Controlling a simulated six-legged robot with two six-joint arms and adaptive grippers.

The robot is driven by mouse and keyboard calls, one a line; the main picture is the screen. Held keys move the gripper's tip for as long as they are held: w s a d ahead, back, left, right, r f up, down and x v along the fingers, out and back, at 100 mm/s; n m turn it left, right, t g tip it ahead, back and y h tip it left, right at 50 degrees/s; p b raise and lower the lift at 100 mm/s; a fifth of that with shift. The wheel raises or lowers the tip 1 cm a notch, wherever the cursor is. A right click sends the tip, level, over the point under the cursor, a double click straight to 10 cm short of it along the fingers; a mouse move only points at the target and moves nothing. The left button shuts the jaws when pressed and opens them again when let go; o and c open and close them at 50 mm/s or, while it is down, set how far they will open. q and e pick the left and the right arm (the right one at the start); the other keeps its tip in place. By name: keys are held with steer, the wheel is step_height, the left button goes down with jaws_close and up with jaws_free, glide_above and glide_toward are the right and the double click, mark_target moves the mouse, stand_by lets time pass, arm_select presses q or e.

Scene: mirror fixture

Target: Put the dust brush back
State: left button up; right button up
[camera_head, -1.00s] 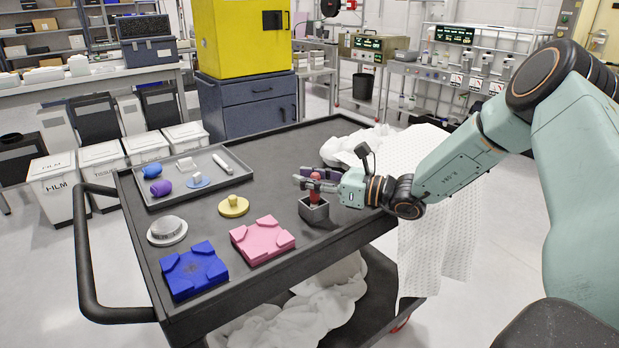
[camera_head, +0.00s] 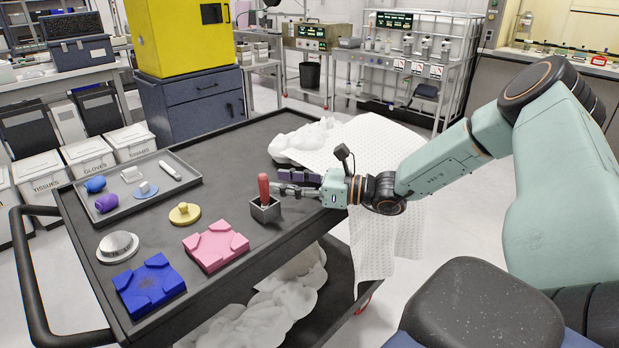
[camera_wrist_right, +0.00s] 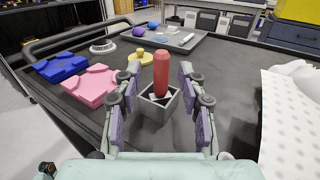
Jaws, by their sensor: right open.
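The dust brush (camera_head: 263,186) stands upright in a small grey square holder (camera_head: 265,210) on the dark cart top, its red handle up. In the right wrist view the red handle (camera_wrist_right: 161,72) rises from the grey holder (camera_wrist_right: 158,106), with a little white at its base inside. My right gripper (camera_head: 285,184) is just to the right of the brush. In the right wrist view its two purple-padded fingers (camera_wrist_right: 160,118) are spread apart, with the brush and holder beyond and between them; no finger appears to touch the handle. My left gripper is not in view.
A pink block (camera_head: 216,246), a blue block (camera_head: 149,285), a yellow knobbed disc (camera_head: 185,213) and a silver dome (camera_head: 117,246) lie left of the holder. A grey tray (camera_head: 120,212) holds small items. White cloth (camera_head: 375,140) drapes over the cart's right side.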

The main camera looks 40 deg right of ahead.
steer(key=p+v, duration=0.3)
steer(key=v, duration=0.1)
steer(key=shift+s+d+r, duration=0.15)
steer(key=shift+s+d, duration=0.1)
steer(key=shift+d, duration=0.05)
steer(key=shift+s, duration=0.25)
